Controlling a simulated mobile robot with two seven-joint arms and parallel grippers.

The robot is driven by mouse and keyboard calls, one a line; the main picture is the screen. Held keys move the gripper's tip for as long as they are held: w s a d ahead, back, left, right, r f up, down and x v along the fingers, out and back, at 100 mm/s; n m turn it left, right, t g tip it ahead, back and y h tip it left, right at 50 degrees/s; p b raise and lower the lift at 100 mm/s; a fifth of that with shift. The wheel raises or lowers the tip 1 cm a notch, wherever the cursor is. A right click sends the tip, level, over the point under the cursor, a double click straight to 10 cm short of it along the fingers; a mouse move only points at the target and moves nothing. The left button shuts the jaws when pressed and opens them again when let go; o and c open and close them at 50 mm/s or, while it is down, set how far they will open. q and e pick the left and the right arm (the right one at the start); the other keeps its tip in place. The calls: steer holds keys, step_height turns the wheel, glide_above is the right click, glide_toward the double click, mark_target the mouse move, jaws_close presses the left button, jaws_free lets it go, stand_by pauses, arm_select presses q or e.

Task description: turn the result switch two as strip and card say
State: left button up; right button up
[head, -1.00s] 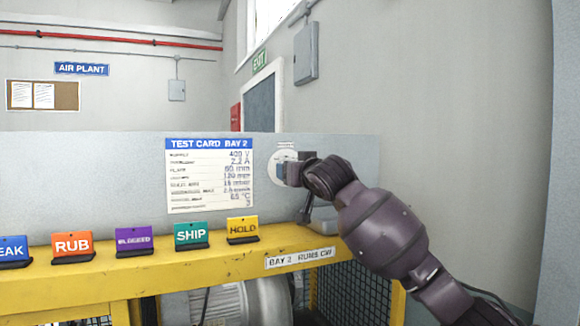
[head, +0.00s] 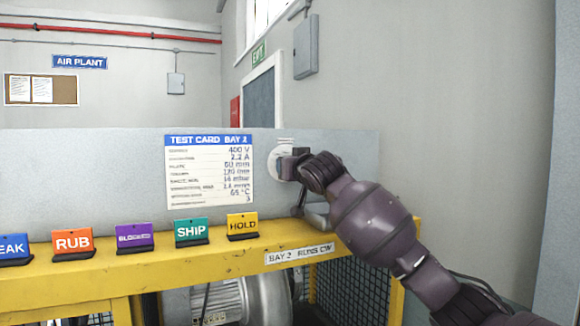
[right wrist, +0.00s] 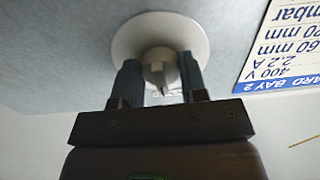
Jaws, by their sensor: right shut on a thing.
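The result switch (head: 274,164) is a round white plate with a small grey knob on the grey back panel, right of the test card. My right gripper (head: 283,165) is at it and covers much of it. In the right wrist view the gripper (right wrist: 160,80) has a finger on each side of the knob (right wrist: 158,65), shut on it; the knob's exact pointing direction is unclear. The white card (head: 209,180), headed TEST CARD BAY 2, lists 400 V and 2.2 A at the top. The strip (head: 299,254) on the yellow ledge reads BAY 2 RUNS CW. My left gripper is out of view.
Coloured signs stand along the yellow bench (head: 150,266), including RUB (head: 73,241), SHIP (head: 190,229) and HOLD (head: 242,224). A grey motor-like blower (head: 235,298) sits below, beside black mesh (head: 348,290). Open space lies right of the bench.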

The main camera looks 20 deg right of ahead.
steer(key=shift+m, duration=0.3)
steer(key=m+b, duration=0.1)
steer(key=m, duration=0.1)
steer(key=shift+a+m, duration=0.1)
steer(key=shift+m, duration=0.3)
steer(key=m, duration=0.3)
steer(key=shift+m, duration=1.2)
steer(key=shift+r+p, duration=0.1)
steer(key=shift+p, duration=0.2)
steer(key=o, duration=0.9)
